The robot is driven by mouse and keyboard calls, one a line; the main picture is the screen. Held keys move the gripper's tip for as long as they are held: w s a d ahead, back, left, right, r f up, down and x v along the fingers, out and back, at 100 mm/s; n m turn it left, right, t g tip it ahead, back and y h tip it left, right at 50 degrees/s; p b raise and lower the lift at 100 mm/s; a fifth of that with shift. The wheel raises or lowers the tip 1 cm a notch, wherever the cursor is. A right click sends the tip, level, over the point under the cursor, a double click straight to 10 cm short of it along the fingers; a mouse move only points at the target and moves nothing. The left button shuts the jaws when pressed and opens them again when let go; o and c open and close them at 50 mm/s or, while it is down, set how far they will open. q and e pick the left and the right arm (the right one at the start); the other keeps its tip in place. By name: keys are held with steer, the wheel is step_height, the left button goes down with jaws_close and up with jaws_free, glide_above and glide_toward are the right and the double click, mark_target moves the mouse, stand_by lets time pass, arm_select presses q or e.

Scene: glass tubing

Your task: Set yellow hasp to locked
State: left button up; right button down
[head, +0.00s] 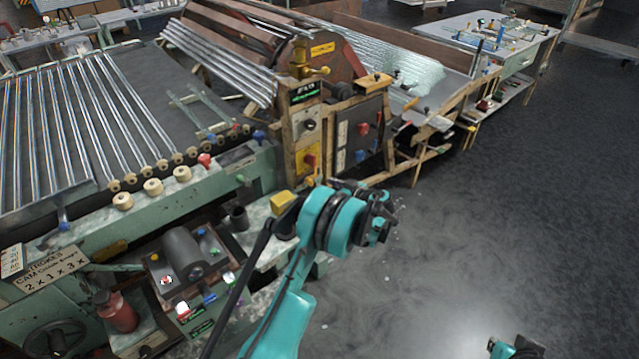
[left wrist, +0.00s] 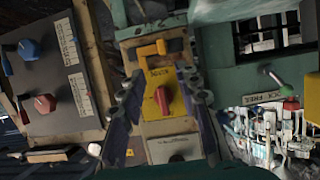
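The yellow hasp (left wrist: 150,48) shows in the left wrist view as an orange-yellow piece on a dark plate, beside a yellow panel (left wrist: 182,100) with a red knob (left wrist: 163,97). In the head view the hasp (head: 310,182) is a small yellow spot low on the wooden post, partly hidden near my arm. My left gripper (left wrist: 163,108) is open and empty; its two fingers frame the yellow panel, and the hasp lies beyond their tips. I cannot tell whether the hasp is locked. My right gripper (head: 515,348) is at the bottom edge of the head view, its fingers unclear.
A grey panel (head: 355,140) with red and blue knobs stands right of the post (head: 305,100). A yellow block (head: 282,200) sits on the green machine bed, left of my left wrist. A red-tipped lever (left wrist: 288,97) shows in the wrist view. The dark floor at right is open.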

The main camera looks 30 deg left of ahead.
arm_select(q)
steer(key=shift+v, duration=1.45)
steer(key=s+d+r+m+h, duration=0.3)
steer(key=s+r, duration=0.4)
steer(key=s+d+r+m+h, duration=0.2)
steer(key=s+r+m+h, duration=0.1)
steer(key=s+r, duration=0.35)
steer(key=s+d+m+t+h, duration=0.1)
steer(key=s+d+m+h, duration=0.2)
steer(key=s, duration=0.8)
steer(key=s+d+m+h, duration=0.3)
steer(key=s+d, duration=0.5)
steer(key=s, duration=0.4)
steer(key=shift+f+m+t+h, duration=0.3)
steer(key=shift+m+t, duration=0.1)
steer(key=shift+m, duration=0.3)
